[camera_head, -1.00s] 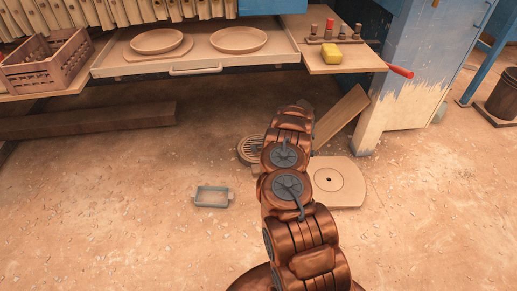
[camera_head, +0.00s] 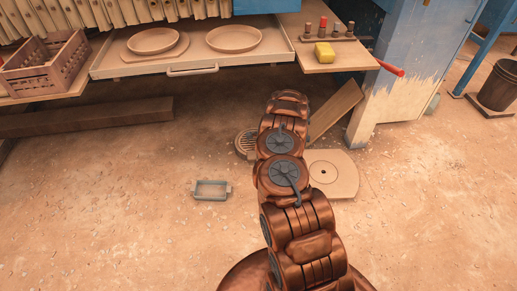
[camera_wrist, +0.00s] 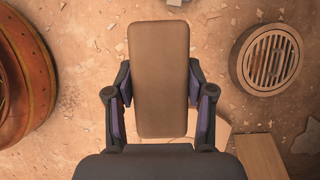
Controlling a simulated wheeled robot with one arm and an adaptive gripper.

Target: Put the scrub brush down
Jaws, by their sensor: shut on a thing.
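The scrub brush (camera_wrist: 159,75) shows in the wrist view as a long brown block, seen from its smooth back; no bristles show. My gripper (camera_wrist: 160,92) is shut on it, with one dark finger against each long side. The floor shows behind and around the brush; I cannot tell how high above it the brush is. In the head view my arm hides both gripper and brush.
A round floor drain (camera_wrist: 270,60) lies right of the brush, also visible in the head view (camera_head: 245,143).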

